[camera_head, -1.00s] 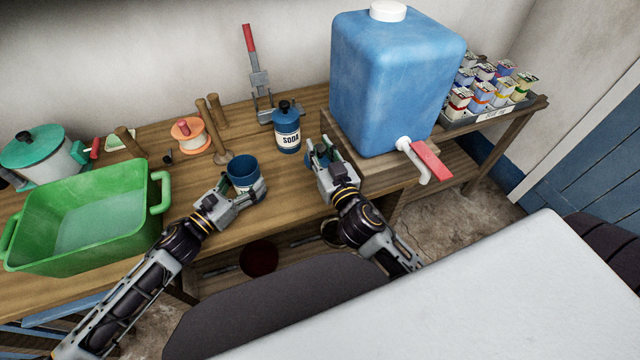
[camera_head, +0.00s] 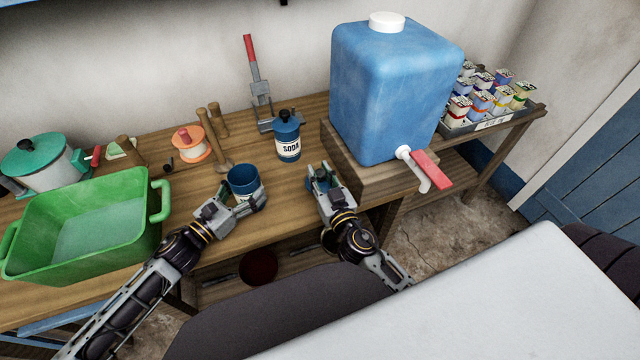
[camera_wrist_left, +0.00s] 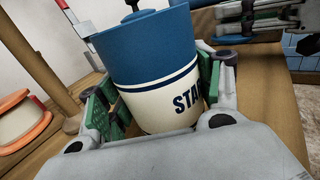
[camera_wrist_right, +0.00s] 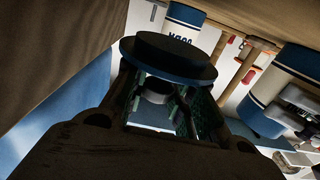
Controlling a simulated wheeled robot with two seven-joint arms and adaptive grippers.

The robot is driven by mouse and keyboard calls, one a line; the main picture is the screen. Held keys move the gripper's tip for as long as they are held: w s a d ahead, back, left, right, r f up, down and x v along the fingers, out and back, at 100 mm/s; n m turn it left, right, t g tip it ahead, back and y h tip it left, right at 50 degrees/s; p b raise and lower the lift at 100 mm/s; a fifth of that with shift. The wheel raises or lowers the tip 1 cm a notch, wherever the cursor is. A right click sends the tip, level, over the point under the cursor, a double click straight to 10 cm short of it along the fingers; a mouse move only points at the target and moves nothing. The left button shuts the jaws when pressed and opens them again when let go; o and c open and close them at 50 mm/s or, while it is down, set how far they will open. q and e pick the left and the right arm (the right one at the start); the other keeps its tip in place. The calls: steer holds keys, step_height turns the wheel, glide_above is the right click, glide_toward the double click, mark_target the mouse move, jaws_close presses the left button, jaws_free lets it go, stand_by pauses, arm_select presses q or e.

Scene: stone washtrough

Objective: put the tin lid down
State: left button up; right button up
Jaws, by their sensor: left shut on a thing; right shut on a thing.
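The tin lid (camera_wrist_right: 168,60) is a dark blue disc between the fingers of my right gripper (camera_wrist_right: 160,92) in the right wrist view. In the head view my right gripper (camera_head: 322,186) is at the bench's front, left of the blue water container, and the lid (camera_head: 319,181) is mostly hidden by the fingers. I cannot tell whether it touches the wood. My left gripper (camera_head: 243,198) is shut around the open blue and cream tin (camera_head: 242,179), which stands upright. Its label reads "STA" in the left wrist view (camera_wrist_left: 160,85), the rest hidden.
A soda tin (camera_head: 287,136) stands behind and between the grippers. The blue water container (camera_head: 393,90) with a red-handled tap (camera_head: 430,172) sits on a wooden stand to the right. A green basin (camera_head: 85,225) is at left; a spool (camera_head: 190,145) and wooden tools stand behind.

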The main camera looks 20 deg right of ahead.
mark_target(320, 183)
steer(key=shift+f, duration=0.1)
stand_by(0.3)
steer(key=shift+f, duration=1.8)
steer(key=shift+f, duration=0.1)
steer(key=o, duration=1)
steer(key=shift+s, duration=3.75)
